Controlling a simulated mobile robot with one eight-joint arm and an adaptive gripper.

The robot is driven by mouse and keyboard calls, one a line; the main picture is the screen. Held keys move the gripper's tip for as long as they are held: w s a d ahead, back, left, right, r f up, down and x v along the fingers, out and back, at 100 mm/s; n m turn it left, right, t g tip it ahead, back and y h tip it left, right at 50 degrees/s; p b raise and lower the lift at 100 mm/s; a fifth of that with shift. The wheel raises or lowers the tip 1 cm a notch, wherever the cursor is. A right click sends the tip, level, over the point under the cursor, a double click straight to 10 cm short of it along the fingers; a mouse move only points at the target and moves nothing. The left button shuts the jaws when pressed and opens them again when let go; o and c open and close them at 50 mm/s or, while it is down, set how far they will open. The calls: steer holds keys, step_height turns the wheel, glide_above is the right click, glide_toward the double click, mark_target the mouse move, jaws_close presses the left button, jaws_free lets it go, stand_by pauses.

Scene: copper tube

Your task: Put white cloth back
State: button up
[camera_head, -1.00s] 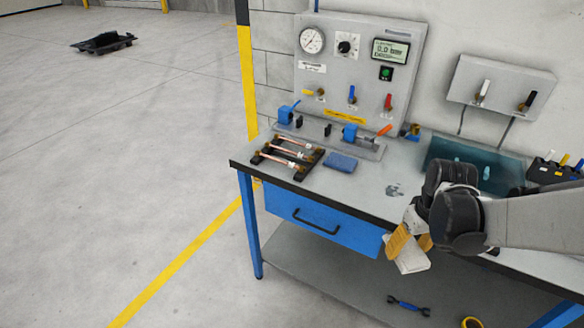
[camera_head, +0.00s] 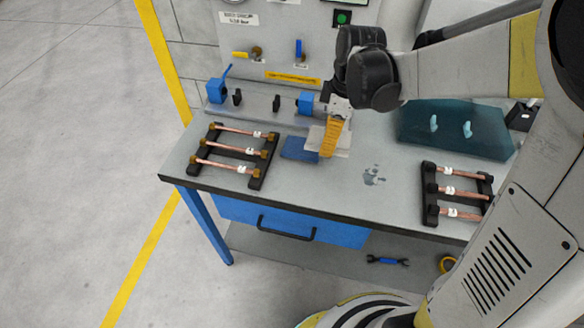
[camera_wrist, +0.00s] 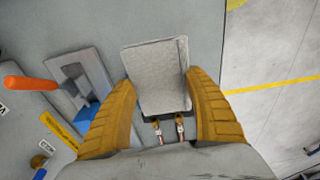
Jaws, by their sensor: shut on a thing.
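The white cloth (camera_head: 342,149) is a pale folded pad between the yellow fingers of my gripper (camera_head: 331,146). In the wrist view the cloth (camera_wrist: 156,75) spans the space between both fingers of my gripper (camera_wrist: 163,95). My gripper is shut on it, at the bench's back middle. A blue cloth (camera_head: 296,150) lies on the bench just left of the white cloth, which partly overlaps it in the head view. I cannot tell whether the white cloth touches the blue cloth or the bench.
A black rack with copper tubes (camera_head: 208,168) stands left on the bench (camera_head: 300,189), another rack (camera_head: 430,197) right. The test panel's base with a blue clamp (camera_head: 306,103) is close behind my gripper. The front middle is clear.

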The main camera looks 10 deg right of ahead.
steer(key=b, duration=0.3)
glide_above(293, 181)
step_height(293, 181, down, 6)
steer(key=shift+f+b, duration=0.95)
steer(key=shift+f, duration=1)
steer(key=shift+f, duration=0.15)
steer(key=o, duration=1.1)
